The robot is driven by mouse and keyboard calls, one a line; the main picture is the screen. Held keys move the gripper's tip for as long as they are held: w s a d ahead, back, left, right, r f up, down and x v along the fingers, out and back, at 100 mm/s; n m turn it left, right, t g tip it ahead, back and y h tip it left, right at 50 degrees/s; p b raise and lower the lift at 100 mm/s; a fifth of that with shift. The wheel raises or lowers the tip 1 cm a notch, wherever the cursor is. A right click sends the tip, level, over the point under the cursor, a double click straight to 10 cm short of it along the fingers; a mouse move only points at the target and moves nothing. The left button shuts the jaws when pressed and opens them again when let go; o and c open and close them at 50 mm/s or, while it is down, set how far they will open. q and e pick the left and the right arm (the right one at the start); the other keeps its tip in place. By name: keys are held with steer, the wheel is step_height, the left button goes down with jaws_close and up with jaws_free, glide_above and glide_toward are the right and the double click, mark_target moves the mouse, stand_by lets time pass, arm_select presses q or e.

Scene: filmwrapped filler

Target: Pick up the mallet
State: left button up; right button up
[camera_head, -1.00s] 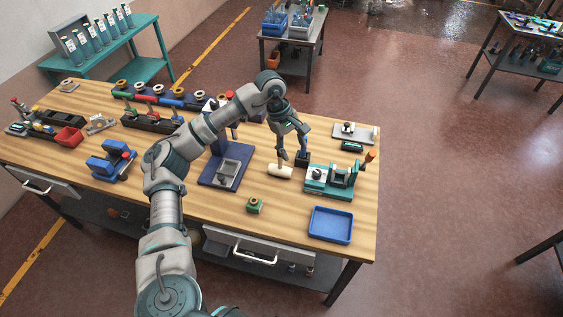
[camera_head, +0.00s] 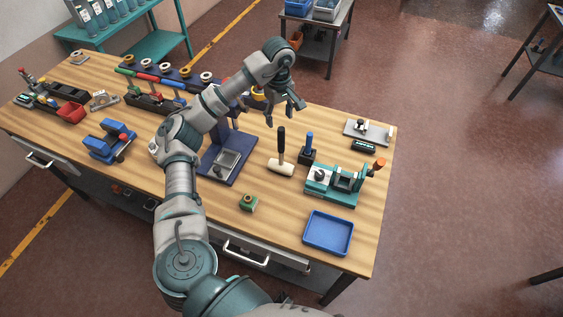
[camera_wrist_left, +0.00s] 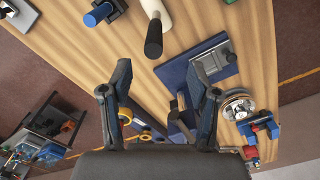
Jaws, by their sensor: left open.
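The mallet stands on the wooden table with its pale head (camera_head: 281,168) on the tabletop and its black handle (camera_head: 282,143) pointing up. In the left wrist view the handle (camera_wrist_left: 154,38) and part of the head (camera_wrist_left: 157,9) show at the top, beyond my fingers. My left gripper (camera_head: 285,113) is open and empty, above and behind the mallet, apart from it. In the left wrist view its two fingers (camera_wrist_left: 158,78) are spread wide. My right gripper is not in view.
A blue-handled tool in a dark block (camera_head: 308,150) and a teal vise-like fixture (camera_head: 333,184) stand close right of the mallet. A blue stand (camera_head: 226,163) is to its left. A green block (camera_head: 248,203) and blue tray (camera_head: 328,233) lie nearer. Bare tabletop lies in front of the mallet.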

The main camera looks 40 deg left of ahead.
mark_target(280, 129)
arm_select(q)
steer(key=f, duration=0.4)
steer(key=shift+w, duration=0.3)
steer(key=shift+w+f, duration=0.1)
steer(key=shift+f, duration=0.6)
steer(key=shift+f+p, duration=0.25)
steer(key=shift+p, duration=0.05)
step_height(280, 129, down, 5)
steer(key=shift+w+r+p, duration=0.15)
steer(key=shift+p, duration=0.35)
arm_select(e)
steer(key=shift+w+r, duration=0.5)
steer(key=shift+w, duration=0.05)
arm_select(q)
steer(key=shift+c, duration=0.3)
jaws_close()
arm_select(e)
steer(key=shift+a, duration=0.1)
